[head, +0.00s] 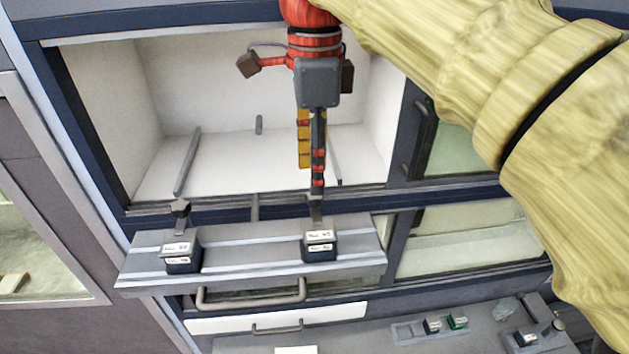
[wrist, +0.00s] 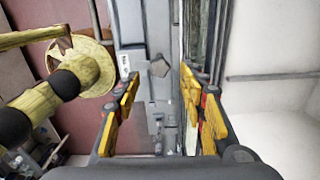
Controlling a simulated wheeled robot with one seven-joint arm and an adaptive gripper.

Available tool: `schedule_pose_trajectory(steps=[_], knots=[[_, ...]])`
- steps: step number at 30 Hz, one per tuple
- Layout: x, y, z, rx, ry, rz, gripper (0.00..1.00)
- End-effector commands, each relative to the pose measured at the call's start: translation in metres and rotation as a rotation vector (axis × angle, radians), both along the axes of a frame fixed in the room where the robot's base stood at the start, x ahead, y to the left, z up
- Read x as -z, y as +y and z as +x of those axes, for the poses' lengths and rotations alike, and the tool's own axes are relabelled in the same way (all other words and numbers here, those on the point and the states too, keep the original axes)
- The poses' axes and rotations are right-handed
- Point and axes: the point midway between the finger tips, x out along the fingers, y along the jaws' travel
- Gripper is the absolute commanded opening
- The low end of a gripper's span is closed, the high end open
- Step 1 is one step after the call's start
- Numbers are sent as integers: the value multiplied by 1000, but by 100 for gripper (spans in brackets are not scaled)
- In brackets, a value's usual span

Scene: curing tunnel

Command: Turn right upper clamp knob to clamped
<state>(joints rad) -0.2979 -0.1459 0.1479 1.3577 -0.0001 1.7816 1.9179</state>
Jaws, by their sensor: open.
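My gripper (head: 312,176) hangs in front of the open white chamber, just above the right upper clamp (head: 320,246), a dark block with white labels. In the head view the fingers hide most of that clamp's knob; only a grey piece (head: 315,209) shows below the fingertips. In the wrist view my gripper (wrist: 160,82) is open, with yellow pads apart and nothing held. A grey faceted knob (wrist: 159,68) shows between the fingers, ahead of the tips and apparently untouched. The left upper clamp (head: 182,255) has a dark knob (head: 181,208) on top.
Both clamps stand on a grey ledge (head: 245,252) below the chamber opening (head: 260,95). A bar handle (head: 250,295) lies under the ledge. A dark door handle (head: 420,140) is to the right. Small labelled blocks (head: 445,324) and another knobbed clamp (head: 527,338) sit lower right.

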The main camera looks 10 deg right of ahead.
Motion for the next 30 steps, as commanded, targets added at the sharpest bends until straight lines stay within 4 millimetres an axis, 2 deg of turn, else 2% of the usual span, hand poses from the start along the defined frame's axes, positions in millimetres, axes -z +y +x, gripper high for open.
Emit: schedule_pose_trajectory(steps=[1, 6, 12, 17, 30], knots=[[-12, 0, 1, 0, -3, 1, 42], [-45, 0, 1, 0, -3, 1, 42], [-70, 0, 1, 0, -1, 0, 42], [-77, 0, 0, 0, -1, 0, 42], [-77, 0, 0, 0, -1, 0, 42]])
